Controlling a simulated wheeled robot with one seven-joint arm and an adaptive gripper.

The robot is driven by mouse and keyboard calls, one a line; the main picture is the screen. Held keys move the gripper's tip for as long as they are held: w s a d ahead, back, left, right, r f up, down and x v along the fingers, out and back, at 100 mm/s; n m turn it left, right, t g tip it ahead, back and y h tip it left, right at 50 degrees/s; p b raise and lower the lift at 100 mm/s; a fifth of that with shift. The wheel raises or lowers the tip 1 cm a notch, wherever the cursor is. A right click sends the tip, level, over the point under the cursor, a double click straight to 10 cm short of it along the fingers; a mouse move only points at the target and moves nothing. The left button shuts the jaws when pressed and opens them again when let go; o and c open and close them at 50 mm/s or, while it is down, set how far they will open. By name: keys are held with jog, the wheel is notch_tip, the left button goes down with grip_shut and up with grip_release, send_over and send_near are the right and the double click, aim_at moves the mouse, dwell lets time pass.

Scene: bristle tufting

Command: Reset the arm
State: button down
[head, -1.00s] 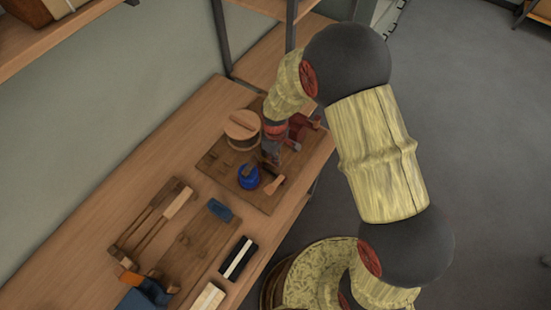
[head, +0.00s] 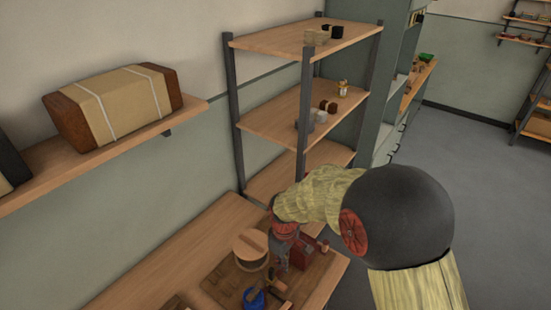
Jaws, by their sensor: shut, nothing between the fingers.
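My gripper (head: 283,264) is at the end of my yellow-green and black arm, pointing down over the workbench (head: 175,262). It is shut and looks empty, though it is small and partly hidden by my wrist. It is just right of a round wooden lidded tub (head: 251,246) and above a blue pot (head: 254,299), which is cut off by the lower edge. These stand on a dark wooden board (head: 222,287). A red block-like thing (head: 301,250) is right behind the gripper. I cannot tell whether the gripper touches anything.
A wooden wall shelf (head: 100,158) at the left bears a long wrapped block (head: 112,103). A rack (head: 290,112) with dark posts and several shelves stands behind the bench. Grey floor (head: 480,190) is open at the right.

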jog(key=s+d+r+m+t+b, duration=0.2)
jog(key=s+d+r+m, duration=0.3)
jog(key=s+r, duration=0.5)
jog(key=s+d+r+m+t+b, duration=0.3)
jog(key=s+d+r+m+b, duration=0.1)
jog(key=s+d+r, duration=0.6)
jog(key=shift+s+d+r+m+t+b, duration=0.15)
jog(key=shift+s+r+m+t+b, duration=0.2)
jog(key=shift+r+m, duration=0.3)
